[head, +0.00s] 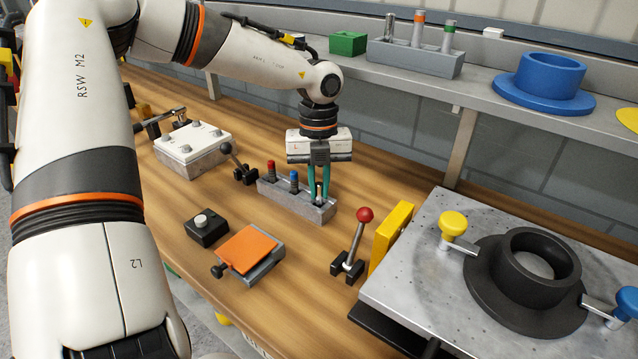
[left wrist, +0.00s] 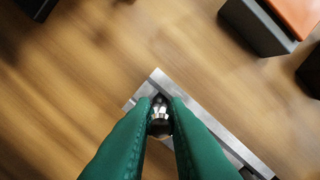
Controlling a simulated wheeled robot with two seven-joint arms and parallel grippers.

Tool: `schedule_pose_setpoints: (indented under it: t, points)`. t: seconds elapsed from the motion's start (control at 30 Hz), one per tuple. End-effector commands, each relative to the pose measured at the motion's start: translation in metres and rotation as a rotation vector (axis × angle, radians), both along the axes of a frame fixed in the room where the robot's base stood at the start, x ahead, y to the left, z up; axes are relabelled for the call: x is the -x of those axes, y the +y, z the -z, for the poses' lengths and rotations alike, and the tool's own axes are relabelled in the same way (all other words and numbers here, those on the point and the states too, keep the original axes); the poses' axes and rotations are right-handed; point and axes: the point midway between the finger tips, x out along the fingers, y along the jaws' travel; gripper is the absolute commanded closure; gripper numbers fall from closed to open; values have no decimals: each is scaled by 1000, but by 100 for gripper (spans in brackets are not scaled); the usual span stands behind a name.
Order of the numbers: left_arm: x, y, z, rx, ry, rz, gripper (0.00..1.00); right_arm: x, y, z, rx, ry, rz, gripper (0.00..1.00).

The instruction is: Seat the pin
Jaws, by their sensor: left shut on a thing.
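A grey metal block (head: 325,211) stands on the wooden bench. A red-topped pin (head: 271,168) and a blue-topped pin (head: 294,181) stand upright in its left and middle places. My left gripper (head: 318,198) points down over the block's right end, its green fingers shut on a bare metal pin (left wrist: 160,118). The left wrist view shows this pin between the fingertips, over the block (left wrist: 228,140). The fingers hide much of the pin, and I cannot tell how deep it sits. My right gripper is not in view.
A red-knobbed lever (head: 365,215) and a yellow block (head: 391,236) stand to the right. An orange-topped pad (head: 248,250) and a black button box (head: 206,228) lie in front. A white box (head: 192,150) is behind left. A shelf rack (head: 415,58) holds several pins.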

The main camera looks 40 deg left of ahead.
Motion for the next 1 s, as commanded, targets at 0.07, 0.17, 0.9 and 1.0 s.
schedule_pose_setpoints:
  t: [0.07, 0.17, 0.9, 1.0]
  points:
    - [0, 0, 0, -1, -1, 0, 100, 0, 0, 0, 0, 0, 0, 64]
    - [0, 0, 0, 0, 0, 0, 100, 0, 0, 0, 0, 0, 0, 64]
    - [0, 0, 0, 1, 1, 0, 43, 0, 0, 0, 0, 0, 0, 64]
    - [0, 0, 0, 1, 1, 0, 43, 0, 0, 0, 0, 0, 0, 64]
